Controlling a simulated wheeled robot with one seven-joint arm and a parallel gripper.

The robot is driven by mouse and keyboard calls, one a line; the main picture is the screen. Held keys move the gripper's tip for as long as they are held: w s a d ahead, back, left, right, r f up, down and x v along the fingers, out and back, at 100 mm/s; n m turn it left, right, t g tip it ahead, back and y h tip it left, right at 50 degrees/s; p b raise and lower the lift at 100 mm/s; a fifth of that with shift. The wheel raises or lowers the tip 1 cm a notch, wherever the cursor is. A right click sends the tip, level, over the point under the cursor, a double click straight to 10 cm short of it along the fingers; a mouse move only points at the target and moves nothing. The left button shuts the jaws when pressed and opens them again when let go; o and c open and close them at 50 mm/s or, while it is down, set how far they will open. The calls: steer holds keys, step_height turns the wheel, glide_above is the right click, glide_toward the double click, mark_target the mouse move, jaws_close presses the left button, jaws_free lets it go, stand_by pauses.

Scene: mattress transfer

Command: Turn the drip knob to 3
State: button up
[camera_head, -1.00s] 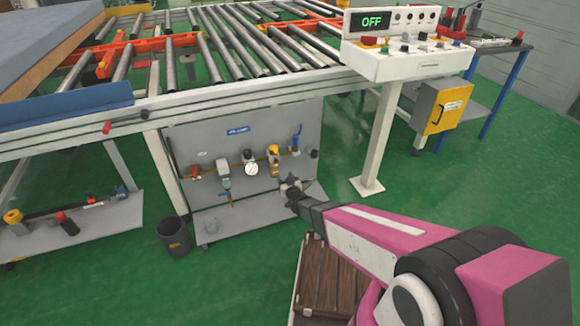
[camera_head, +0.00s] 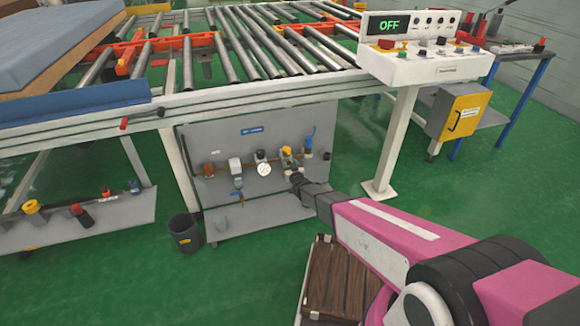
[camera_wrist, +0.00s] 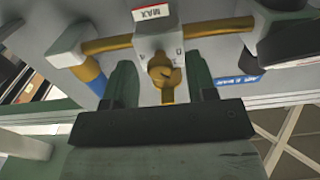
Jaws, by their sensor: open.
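In the wrist view a gold knob (camera_wrist: 165,74) sits on a pale block (camera_wrist: 158,42) with a red-and-white MAX label (camera_wrist: 152,13). My gripper (camera_wrist: 160,84) is open, with one dark finger on each side of the knob. I cannot tell whether the fingers touch it, and no number 3 can be read. In the head view my gripper (camera_head: 295,176) is at the grey panel (camera_head: 221,146), just below and right of a yellow-topped unit (camera_head: 286,151). My gripper partly hides that area.
Pipes run to both sides of the knob block, including a blue fitting (camera_wrist: 68,45). A roller conveyor (camera_head: 250,50) is above. A bin (camera_head: 186,235) and wooden crate (camera_head: 338,282) stand on the floor.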

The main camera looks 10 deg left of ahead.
steer(key=c, duration=0.9)
steer(key=shift+m, duration=0.3)
steer(key=m, duration=1.3)
steer(key=shift+m, duration=2.1)
